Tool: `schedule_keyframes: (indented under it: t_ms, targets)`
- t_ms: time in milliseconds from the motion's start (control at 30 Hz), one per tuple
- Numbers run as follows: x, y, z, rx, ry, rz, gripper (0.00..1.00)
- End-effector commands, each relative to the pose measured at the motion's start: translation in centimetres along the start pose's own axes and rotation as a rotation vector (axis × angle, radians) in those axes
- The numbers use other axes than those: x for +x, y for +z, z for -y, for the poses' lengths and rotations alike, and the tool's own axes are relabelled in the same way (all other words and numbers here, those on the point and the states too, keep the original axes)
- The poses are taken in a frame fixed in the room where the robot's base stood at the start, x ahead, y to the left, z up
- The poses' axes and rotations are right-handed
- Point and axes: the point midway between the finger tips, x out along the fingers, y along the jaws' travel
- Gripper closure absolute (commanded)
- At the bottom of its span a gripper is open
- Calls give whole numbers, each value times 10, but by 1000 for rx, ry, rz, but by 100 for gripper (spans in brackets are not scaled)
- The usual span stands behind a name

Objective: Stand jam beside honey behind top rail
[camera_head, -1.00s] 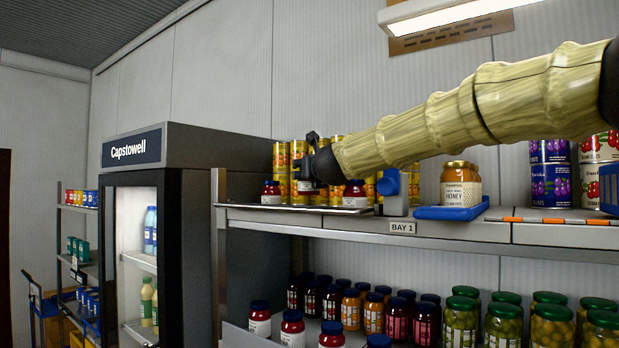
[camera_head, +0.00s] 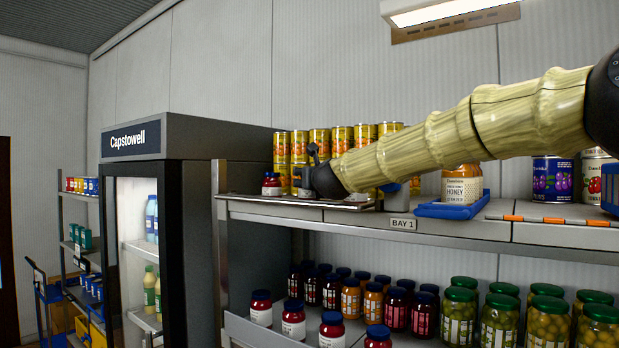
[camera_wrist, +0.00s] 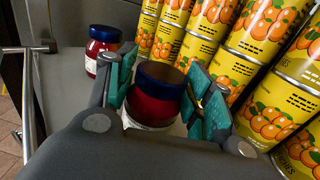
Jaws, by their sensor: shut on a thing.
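My gripper (camera_head: 312,178) is over the left end of the top shelf (camera_head: 450,230). In the wrist view its teal pads (camera_wrist: 162,88) are shut on a jam jar (camera_wrist: 150,108) with a dark blue lid and red contents. The gripper hides this jar in the head view. A second jam jar (camera_head: 271,185) stands to its left; it also shows in the wrist view (camera_wrist: 103,47). The honey jar (camera_head: 462,186), with amber contents and a cream label, stands at a blue tray (camera_head: 452,210) to the right, partly covered by my arm.
Stacked yellow cans (camera_head: 340,140) stand close behind the gripper; they also fill the right of the wrist view (camera_wrist: 225,45). A metal rail (camera_wrist: 27,100) shows at the left there. Jars (camera_head: 330,330) fill the shelf below.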

Motion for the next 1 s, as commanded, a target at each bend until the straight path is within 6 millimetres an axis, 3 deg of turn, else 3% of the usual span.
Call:
schedule_keyframes:
  t_ms: [100, 133, 233, 667, 1000]
  targets:
    - [0, -2, 0, 0, 0, 2, 83]
    - [0, -2, 0, 0, 0, 0, 45]
    - [0, -2, 0, 0, 0, 0, 27]
    - [0, 2, 0, 0, 0, 0, 27]
    - [-42, -3, 0, 1, 1, 2, 27]
